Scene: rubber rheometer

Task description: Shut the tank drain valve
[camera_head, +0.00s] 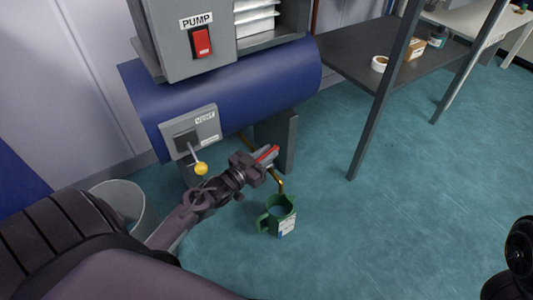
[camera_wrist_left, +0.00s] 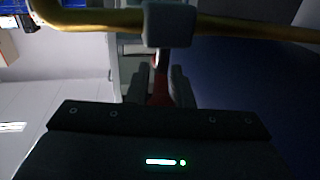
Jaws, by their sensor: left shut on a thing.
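The drain valve's red handle (camera_head: 266,154) is under the blue tank (camera_head: 235,90), on the side facing the room. My left gripper (camera_head: 262,160) is shut on this handle. In the left wrist view the red handle (camera_wrist_left: 160,92) lies between the two dark fingers (camera_wrist_left: 160,85). Beyond it a grey valve body (camera_wrist_left: 167,24) sits on a brass pipe (camera_wrist_left: 95,17). The brass pipe (camera_head: 279,181) bends down toward a green jug (camera_head: 277,216) on the floor. The fingers hide part of the valve. My right gripper is not in view.
A panel with a yellow-knobbed lever (camera_head: 201,168) is on the tank, left of my gripper. A red PUMP switch (camera_head: 202,41) is above. A grey bin (camera_head: 124,199) stands at left. A dark table (camera_head: 345,52) is at right. Floor right of the jug is clear.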

